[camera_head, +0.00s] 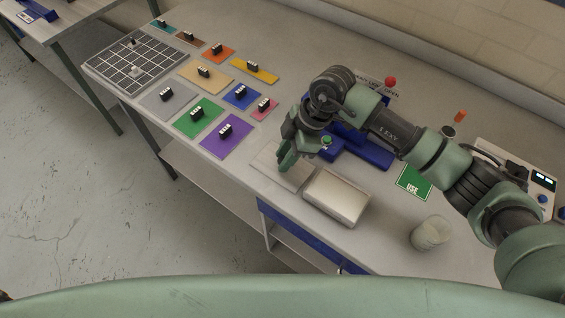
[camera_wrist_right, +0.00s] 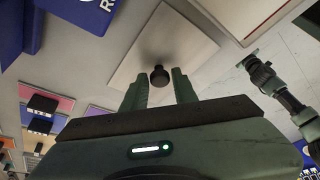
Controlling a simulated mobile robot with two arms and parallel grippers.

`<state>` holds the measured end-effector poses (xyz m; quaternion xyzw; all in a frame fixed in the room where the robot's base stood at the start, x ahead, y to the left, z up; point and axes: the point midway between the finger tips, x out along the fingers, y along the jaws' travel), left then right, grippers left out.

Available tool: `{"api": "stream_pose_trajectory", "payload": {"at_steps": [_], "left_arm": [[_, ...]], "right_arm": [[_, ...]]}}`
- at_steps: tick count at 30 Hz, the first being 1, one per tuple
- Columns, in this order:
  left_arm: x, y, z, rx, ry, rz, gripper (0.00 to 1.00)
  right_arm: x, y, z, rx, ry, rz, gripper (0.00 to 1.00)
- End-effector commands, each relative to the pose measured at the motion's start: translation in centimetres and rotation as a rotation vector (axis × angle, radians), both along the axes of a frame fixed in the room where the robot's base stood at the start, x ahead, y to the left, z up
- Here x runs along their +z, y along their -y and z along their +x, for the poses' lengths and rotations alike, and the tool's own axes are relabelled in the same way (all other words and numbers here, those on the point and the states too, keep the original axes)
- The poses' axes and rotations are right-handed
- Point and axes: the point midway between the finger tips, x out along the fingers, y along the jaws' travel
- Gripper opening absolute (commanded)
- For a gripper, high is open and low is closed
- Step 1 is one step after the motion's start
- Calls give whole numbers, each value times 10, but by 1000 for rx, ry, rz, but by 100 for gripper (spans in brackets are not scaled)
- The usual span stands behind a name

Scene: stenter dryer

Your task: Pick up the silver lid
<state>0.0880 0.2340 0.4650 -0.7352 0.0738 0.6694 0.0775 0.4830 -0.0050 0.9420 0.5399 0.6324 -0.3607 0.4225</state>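The silver lid is a flat, pale square plate with a black round knob. In the wrist view the lid (camera_wrist_right: 185,32) lies on the table, with its knob (camera_wrist_right: 159,76) between the tips of my right gripper's fingers. My right gripper (camera_wrist_right: 160,80) is open around the knob; I cannot tell whether either finger touches it. In the head view my right gripper (camera_head: 286,160) points down over the lid (camera_head: 268,165) and hides its knob. An arm that looks like my left (camera_wrist_right: 290,100) shows at the right of the wrist view; its gripper's state is unclear.
A blue fixture (camera_head: 365,152) is behind my right gripper. A jar (camera_head: 431,233) and a green card (camera_head: 414,181) lie further right. Several coloured plates with black handles, such as the purple plate (camera_head: 226,142), fill the left.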

Motion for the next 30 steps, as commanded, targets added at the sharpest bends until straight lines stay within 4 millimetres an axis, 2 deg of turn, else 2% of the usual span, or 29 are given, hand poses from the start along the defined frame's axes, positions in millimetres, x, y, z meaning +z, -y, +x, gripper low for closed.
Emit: {"api": "stream_pose_trajectory", "payload": {"at_steps": [1,2,3,12,17,23,30], "left_arm": [[0,0,0,0,0,0,59],[0,0,0,0,-1,0,59],[0,0,0,0,-1,0,59],[0,0,-1,0,-2,0,59],[-3,0,-1,0,-2,0,59],[-11,0,-1,0,-2,0,59],[-26,0,-1,0,-2,0,59]], "right_arm": [[0,0,0,0,0,0,11],[0,0,0,0,0,0,2],[0,0,0,0,0,0,0],[2,0,0,0,1,1,0],[11,0,1,-1,2,1,0],[44,0,2,2,6,3,0],[113,0,2,2,9,1,0]]}}
